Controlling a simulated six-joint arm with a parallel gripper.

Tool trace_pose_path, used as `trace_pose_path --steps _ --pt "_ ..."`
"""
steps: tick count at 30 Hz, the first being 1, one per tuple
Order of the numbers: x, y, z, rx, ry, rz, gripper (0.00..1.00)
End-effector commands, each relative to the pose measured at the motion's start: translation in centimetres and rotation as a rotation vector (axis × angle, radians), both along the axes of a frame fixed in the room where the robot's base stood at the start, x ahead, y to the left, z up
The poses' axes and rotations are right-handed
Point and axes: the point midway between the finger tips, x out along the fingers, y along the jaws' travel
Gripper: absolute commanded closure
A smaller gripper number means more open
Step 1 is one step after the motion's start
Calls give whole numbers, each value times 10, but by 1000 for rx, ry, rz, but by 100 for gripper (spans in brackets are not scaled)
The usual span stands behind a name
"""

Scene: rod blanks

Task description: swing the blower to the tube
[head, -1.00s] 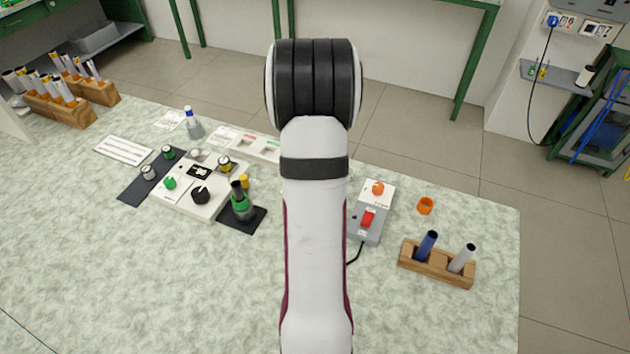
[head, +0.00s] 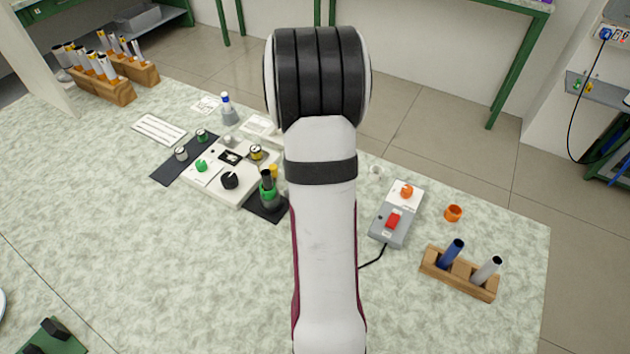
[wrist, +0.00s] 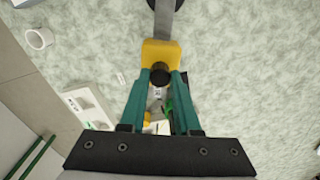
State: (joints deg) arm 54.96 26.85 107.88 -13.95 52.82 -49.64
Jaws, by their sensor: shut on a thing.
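My gripper (wrist: 160,80) has teal fingers and is shut on a yellow block (wrist: 160,53) with a dark round knob between the fingertips. A grey bar (wrist: 164,22) runs from the block to the top of the wrist view; whether this is the blower's arm I cannot tell. In the head view my arm hides the gripper and the block. A blue tube (head: 452,253) and a pale grey tube (head: 487,269) stand tilted in a wooden rack (head: 459,287) at the right. A green-based device with a black upright barrel (head: 267,188) stands on a dark mat left of my arm.
A white control unit with knobs (head: 213,183) stands at left. More tube racks (head: 105,85) are at the back left. The front left tabletop is mostly clear.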

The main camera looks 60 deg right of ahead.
Motion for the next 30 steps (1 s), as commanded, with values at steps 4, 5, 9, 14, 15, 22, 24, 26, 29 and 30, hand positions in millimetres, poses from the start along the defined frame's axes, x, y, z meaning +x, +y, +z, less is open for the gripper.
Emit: trace_pose_path --steps 4,5,9,14,15,22,24,26,29,30 --pt "3 7 1 -2 -3 75 100" --pt "3 8 1 -2 -3 87 100" --pt "4 13 1 -3 -2 133 100" --pt "5 15 1 -2 -3 162 100" --pt "5 16 1 -2 -3 165 100" --pt "5 16 1 -2 -3 171 100" --pt "5 16 1 -2 -3 171 100" --pt "5 16 1 -2 -3 171 100" --pt "5 16 1 -2 -3 170 64" --pt "5 16 1 -2 -2 170 57"
